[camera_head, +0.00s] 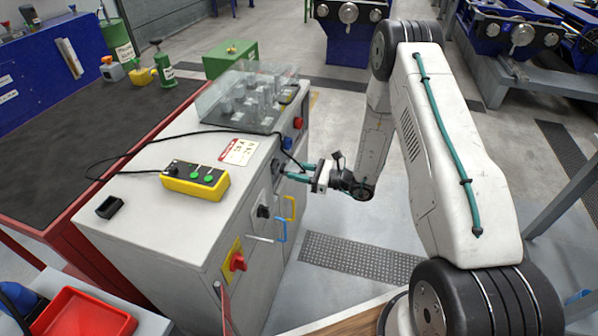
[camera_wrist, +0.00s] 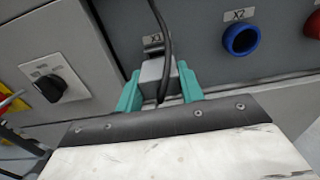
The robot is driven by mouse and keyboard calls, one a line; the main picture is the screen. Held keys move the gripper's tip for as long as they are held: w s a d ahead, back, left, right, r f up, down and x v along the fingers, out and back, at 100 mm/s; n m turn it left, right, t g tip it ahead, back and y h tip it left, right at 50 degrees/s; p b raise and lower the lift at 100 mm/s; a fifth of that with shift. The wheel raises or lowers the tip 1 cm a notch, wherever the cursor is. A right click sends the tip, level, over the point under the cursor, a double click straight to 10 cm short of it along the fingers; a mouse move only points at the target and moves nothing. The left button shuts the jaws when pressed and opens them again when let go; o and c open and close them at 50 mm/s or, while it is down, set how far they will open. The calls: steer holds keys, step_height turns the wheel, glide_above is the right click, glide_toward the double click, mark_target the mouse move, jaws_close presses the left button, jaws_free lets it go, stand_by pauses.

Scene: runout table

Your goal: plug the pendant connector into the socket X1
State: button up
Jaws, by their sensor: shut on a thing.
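The pendant connector (camera_wrist: 156,72) is a grey block between the teal fingers of my gripper (camera_wrist: 160,82) in the wrist view. My gripper is shut on it, and in the head view my gripper (camera_head: 297,172) is at the cabinet's front face. The black cable runs from the connector up across the wrist view. The X1 label (camera_wrist: 154,38) is just beyond the connector, with a dark edge of socket X1 (camera_wrist: 153,49) below it. The connector hides most of the socket; I cannot tell whether it is seated. The yellow pendant (camera_head: 195,181) lies on the cabinet top.
The blue socket X2 (camera_wrist: 241,39) is right of X1. A black rotary switch (camera_wrist: 52,88) is to the left. The grey cabinet (camera_head: 150,215) also carries a red switch (camera_head: 238,261) and yellow and blue handles. The cable loops over its top. A clear-covered box (camera_head: 245,97) stands behind.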

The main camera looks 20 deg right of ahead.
steer(key=shift+x, duration=1.4)
steer(key=o, duration=1.1)
steer(key=v, duration=0.7)
steer(key=shift+s+d, duration=0.25)
steer(key=shift+d, duration=0.05)
